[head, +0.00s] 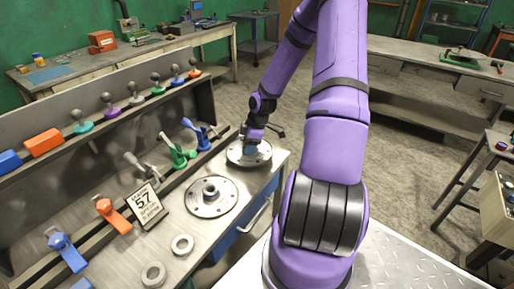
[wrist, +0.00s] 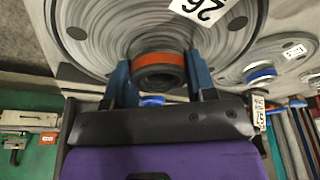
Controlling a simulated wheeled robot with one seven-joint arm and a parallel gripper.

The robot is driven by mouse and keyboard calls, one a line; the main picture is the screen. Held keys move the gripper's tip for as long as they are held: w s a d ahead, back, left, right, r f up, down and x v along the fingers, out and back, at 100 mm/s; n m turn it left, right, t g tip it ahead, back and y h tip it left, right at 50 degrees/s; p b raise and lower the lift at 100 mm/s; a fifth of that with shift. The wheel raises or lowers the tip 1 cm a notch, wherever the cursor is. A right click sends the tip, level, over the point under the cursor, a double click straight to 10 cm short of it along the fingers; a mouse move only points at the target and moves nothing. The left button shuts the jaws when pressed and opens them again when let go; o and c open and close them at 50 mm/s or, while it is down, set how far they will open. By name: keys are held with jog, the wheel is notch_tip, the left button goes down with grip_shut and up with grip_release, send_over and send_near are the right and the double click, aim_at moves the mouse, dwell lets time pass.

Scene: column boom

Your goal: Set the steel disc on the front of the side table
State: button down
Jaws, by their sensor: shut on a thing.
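The steel disc (head: 236,156) is at the far right end of the long bench, beneath my gripper (head: 251,147). In the wrist view the disc (wrist: 100,22) is a wide grey plate with a label reading 26 and dark holes near its rim. Its hub (wrist: 158,80) has an orange band. The blue fingers of my gripper (wrist: 159,78) are on either side of the hub, shut on it. I cannot tell whether the disc touches the bench top. A small table (head: 496,140) stands at the right edge; I cannot tell whether it is the side table.
A second flanged disc (head: 211,197) lies on the bench, with two small rings (head: 183,245) nearer me. Open floor (head: 405,150) lies right of my arm.

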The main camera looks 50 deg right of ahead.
jog(key=shift+w, duration=0.35)
jog(key=shift+w+a+f, duration=0.1)
jog(key=shift+w+f, duration=0.1)
jog(key=shift+f, duration=1.6)
jog(key=shift+f, duration=0.1)
jog(key=shift+c, duration=2.3)
grip_release()
